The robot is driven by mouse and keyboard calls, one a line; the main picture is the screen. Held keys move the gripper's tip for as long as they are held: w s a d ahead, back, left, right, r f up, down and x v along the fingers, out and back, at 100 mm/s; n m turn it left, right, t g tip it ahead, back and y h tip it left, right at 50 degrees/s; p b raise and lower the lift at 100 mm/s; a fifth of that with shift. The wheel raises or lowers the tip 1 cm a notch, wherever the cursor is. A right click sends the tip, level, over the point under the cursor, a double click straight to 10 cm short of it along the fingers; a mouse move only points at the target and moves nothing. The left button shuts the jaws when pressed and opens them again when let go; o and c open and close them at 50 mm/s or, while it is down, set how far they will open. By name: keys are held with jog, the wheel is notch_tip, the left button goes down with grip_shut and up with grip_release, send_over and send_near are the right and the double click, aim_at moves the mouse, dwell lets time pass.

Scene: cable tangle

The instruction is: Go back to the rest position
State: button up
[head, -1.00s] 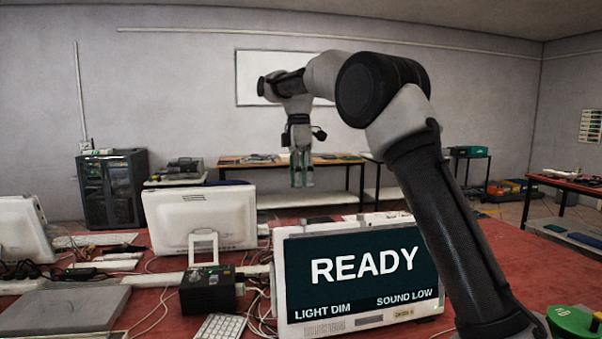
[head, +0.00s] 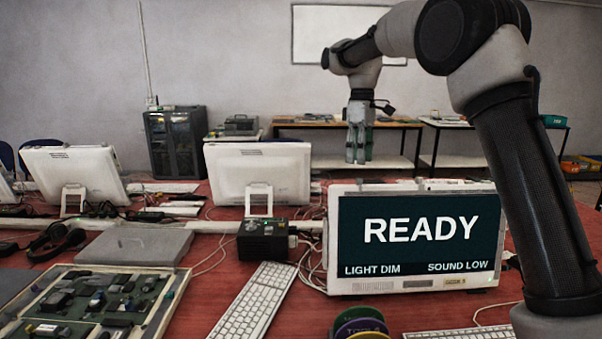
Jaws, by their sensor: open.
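My gripper (head: 357,158) hangs from my raised arm in the head view, pointing down above and behind the READY screen. It is open, and nothing shows between its fingers. It is apart from the table and everything on it. My arm spans the upper right of the picture. The screen (head: 420,238) stands on the red table and reads READY, LIGHT DIM and SOUND LOW.
White monitors (head: 257,172) stand along the red table (head: 215,285). A black box (head: 263,240), a keyboard (head: 255,303), headphones (head: 55,243), a tray of circuit boards (head: 172,300) and loose cables lie in front. Coloured spools (head: 360,325) sit at the front edge.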

jog(key=s+d+f+m+t, duration=0.1)
jog(key=s+d, duration=0.5)
jog(key=s, duration=0.6)
jog(key=s+d+f+m+t, duration=0.1)
jog(key=s+d+m+t, duration=0.2)
jog(key=s, duration=0.9)
jog(key=s+d+f+m+t, duration=0.1)
jog(key=s+d+m, duration=0.6)
jog(key=s+d, duration=0.3)
jog(key=s, duration=0.3)
jog(key=shift+t, duration=0.4)
jog(key=shift+s, duration=0.1)
